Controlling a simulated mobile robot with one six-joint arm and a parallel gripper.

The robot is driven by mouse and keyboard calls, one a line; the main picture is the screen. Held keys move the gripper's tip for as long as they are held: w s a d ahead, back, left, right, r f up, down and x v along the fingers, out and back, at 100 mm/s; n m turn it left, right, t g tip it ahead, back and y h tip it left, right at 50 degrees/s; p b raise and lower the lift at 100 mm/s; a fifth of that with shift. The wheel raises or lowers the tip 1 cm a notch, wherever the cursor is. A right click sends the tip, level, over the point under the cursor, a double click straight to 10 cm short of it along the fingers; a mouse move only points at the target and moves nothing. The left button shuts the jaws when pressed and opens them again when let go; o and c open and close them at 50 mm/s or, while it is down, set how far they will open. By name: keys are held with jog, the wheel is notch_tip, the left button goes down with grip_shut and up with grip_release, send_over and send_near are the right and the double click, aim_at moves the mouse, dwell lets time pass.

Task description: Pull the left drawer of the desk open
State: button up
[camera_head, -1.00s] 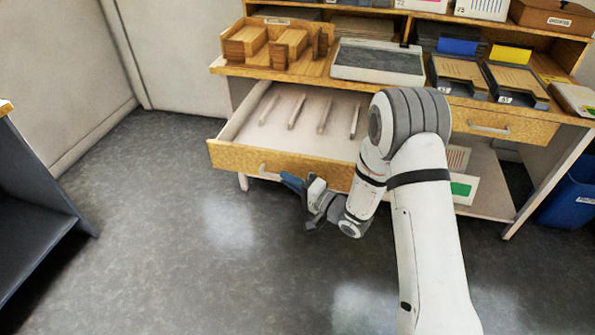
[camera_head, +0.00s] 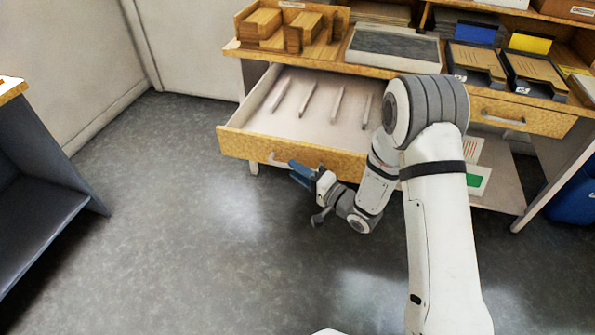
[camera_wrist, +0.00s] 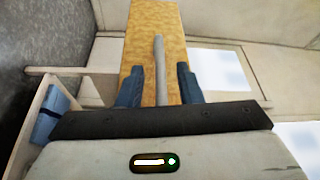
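The desk's left drawer (camera_head: 240,139) is pulled far out, with its pale inside showing in the head view. Its light handle (camera_head: 271,158) is on the wooden front. My gripper (camera_head: 296,171) is at the handle's right end, low in front of the drawer. In the wrist view the grey handle bar (camera_wrist: 159,58) stands in front of the wooden drawer front (camera_wrist: 145,18), between the two blue fingers of my gripper (camera_wrist: 158,86). There is a gap on each side of the bar, so the gripper is open. My arm hides the drawer's right end.
Several slim pale strips (camera_head: 307,100) lie in the drawer. The desk top (camera_head: 335,72) holds wooden organisers, a grey-topped box and trays. A closed right drawer (camera_head: 540,122) is beside my arm. A blue bin (camera_head: 575,195) stands at right, a dark shelf unit (camera_head: 45,190) at left. The floor between is clear.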

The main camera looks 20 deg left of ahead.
jog(key=v, duration=0.7)
jog(key=shift+d+p, duration=0.4)
jog(key=shift+f, duration=0.1)
